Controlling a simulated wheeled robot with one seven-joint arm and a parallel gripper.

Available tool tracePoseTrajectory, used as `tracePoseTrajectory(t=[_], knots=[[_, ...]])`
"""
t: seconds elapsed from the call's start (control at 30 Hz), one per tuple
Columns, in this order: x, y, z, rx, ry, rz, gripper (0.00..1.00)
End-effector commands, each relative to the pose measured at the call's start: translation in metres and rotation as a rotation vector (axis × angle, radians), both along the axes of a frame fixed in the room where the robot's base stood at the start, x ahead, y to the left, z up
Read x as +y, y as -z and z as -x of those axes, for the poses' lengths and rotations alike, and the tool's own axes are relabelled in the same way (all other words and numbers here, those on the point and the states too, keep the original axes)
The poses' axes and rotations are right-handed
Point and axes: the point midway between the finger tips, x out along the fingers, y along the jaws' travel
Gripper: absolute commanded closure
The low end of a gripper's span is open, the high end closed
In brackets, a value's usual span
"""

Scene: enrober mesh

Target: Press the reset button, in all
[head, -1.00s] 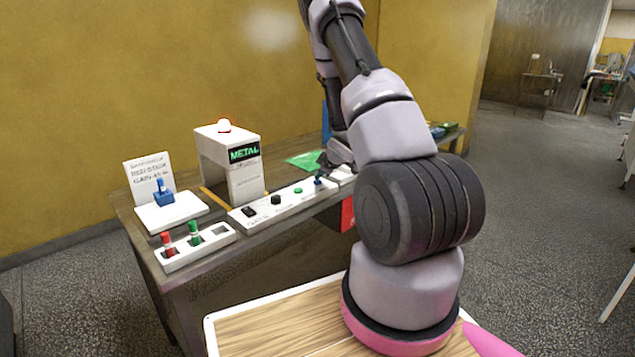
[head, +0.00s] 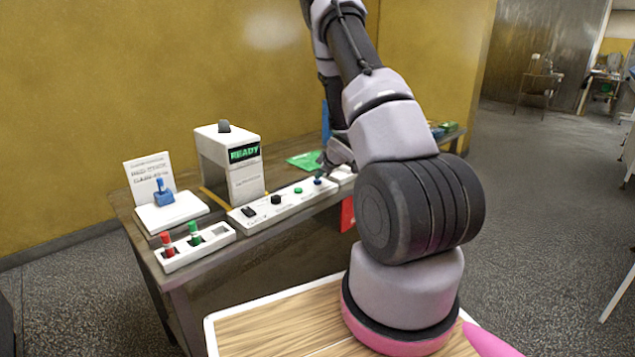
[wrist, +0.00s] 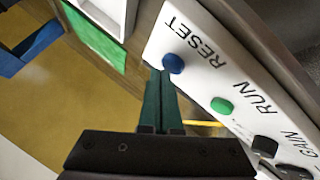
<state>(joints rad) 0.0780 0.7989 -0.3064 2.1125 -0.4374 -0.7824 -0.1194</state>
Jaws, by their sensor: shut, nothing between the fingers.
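The blue reset button (wrist: 173,63) sits beside the printed word RESET on the white control panel (wrist: 190,30). It also shows at the right part of the panel in the head view (head: 318,181). My gripper (wrist: 160,73) is shut and empty, its fingertips right at the button's edge; I cannot tell whether they touch it. In the head view my gripper (head: 322,174) is small and partly hidden by my arm, just above the button. The detector's display (head: 244,152) reads READY, and the lamp (head: 224,126) on top is dark.
A green button (wrist: 222,105) marked RUN and a black knob (wrist: 265,146) marked GAIN lie along the same panel. A tray with red and green pieces (head: 205,248), a blue piece on a white stand (head: 164,194) and a sign (head: 148,172) stand left. A green sheet (head: 304,160) lies behind.

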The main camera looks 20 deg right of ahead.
Motion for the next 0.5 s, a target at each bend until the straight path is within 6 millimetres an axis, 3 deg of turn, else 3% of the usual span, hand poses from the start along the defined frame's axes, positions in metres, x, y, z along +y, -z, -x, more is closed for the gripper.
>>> tracePoseTrajectory(t=[0.5], knots=[[0.0, -0.0114, -0.0001, -0.001, 0.0, 0.0, 1.0]])
